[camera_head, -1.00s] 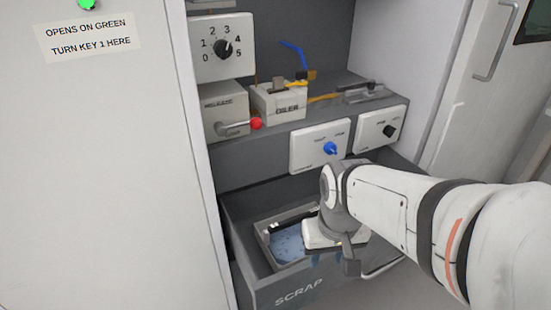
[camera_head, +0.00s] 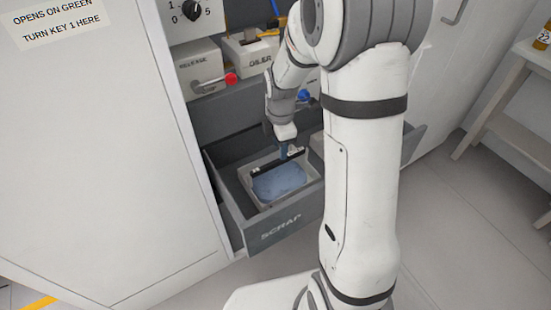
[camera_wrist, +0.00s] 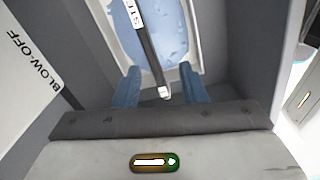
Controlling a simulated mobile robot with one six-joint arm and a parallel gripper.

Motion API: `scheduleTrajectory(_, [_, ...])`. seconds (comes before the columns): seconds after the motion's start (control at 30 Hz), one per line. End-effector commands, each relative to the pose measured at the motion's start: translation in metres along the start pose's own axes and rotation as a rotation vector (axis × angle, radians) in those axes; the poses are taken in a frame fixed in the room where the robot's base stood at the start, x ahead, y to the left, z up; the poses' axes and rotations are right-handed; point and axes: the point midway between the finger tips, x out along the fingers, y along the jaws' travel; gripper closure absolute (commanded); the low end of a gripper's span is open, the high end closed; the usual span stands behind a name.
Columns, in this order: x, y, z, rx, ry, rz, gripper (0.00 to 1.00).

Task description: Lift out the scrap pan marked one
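The open drawer marked SCRAP (camera_head: 281,229) holds a pale-rimmed pan (camera_head: 293,194) with blue material (camera_head: 279,182) in it. A dark bar handle (camera_head: 262,168) crosses the pan near its back side. No number on the pan is legible. My gripper (camera_head: 284,154) points down over this bar. In the wrist view the two blue fingers of my gripper (camera_wrist: 159,74) are apart, with the dark bar (camera_wrist: 147,48) between them and gaps on both sides. Part of a label shows on the bar. The pan's rim (camera_wrist: 191,42) lies beyond the fingers.
A shelf above holds a RELEASE box with a red-knobbed lever (camera_head: 231,78) and an OILER box (camera_head: 247,51). A cabinet door (camera_head: 100,160) stands close on the left. A pale edge inside the drawer right of the pan is mostly hidden by my arm.

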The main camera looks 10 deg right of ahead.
Motion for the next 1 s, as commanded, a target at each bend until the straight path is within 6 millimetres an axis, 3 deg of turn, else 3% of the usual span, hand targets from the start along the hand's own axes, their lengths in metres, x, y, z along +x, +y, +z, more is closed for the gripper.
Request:
scheduleTrajectory(0.23, [0.019, 0.018, 0.002, -0.209, 0.003, -0.013, 0.62])
scheduleTrajectory(0.57, [0.052, 0.018, 0.003, -0.216, 0.003, -0.012, 0.62])
scheduleTrajectory(0.8, [0.087, 0.017, 0.005, -0.215, 0.003, -0.013, 0.62])
scheduleTrajectory(1.0, [0.094, 0.018, 0.005, -0.214, 0.002, -0.010, 0.62])
